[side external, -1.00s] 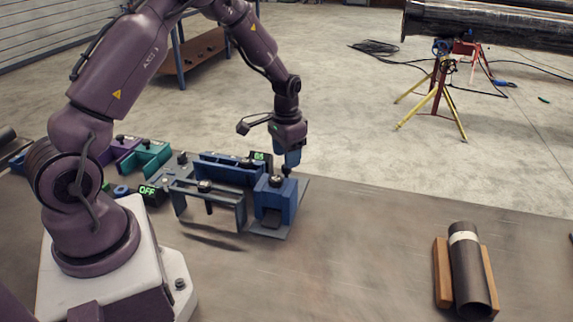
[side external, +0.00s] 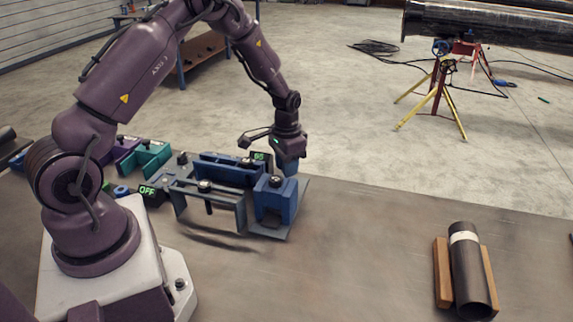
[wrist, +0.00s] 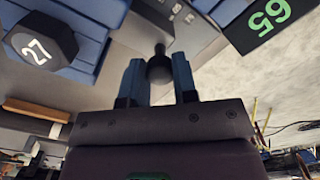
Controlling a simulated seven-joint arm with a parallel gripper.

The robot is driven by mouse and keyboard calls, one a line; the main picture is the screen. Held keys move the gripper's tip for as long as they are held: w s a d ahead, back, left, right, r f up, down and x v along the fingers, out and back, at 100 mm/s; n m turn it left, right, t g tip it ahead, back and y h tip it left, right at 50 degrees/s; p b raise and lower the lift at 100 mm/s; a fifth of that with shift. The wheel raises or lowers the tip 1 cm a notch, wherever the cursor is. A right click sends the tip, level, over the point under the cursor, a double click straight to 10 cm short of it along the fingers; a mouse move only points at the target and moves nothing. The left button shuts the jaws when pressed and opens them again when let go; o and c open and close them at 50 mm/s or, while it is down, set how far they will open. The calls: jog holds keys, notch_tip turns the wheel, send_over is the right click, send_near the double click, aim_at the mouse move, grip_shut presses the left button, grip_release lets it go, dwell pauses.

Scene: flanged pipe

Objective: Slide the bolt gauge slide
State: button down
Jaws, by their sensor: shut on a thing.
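The blue bolt gauge fixture (side external: 228,174) stands on the table right of my arm's base. At its right end is a blue arched block (side external: 275,204) with a dark knob on top, on a grey plate. My gripper (side external: 287,168) is behind this block, pointing down. In the wrist view its two blue fingers (wrist: 159,82) are closed around a dark round-headed knob (wrist: 159,66). What the knob is fixed to is partly hidden. A dark hexagonal cap marked 27 (wrist: 40,48) sits on a blue block in the wrist view.
A lit display reading 65 (side external: 260,157) stands behind the fixture, close to my gripper. An OFF display (side external: 150,194) is at the left. A dark pipe (side external: 468,270) rests on wooden blocks at the right. The table between is clear.

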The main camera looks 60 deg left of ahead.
jog(key=shift+w+a, duration=1.65)
jog(key=shift+w, duration=0.05)
jog(key=c, duration=0.9)
grip_release()
notch_tip(320, 180, up, 13)
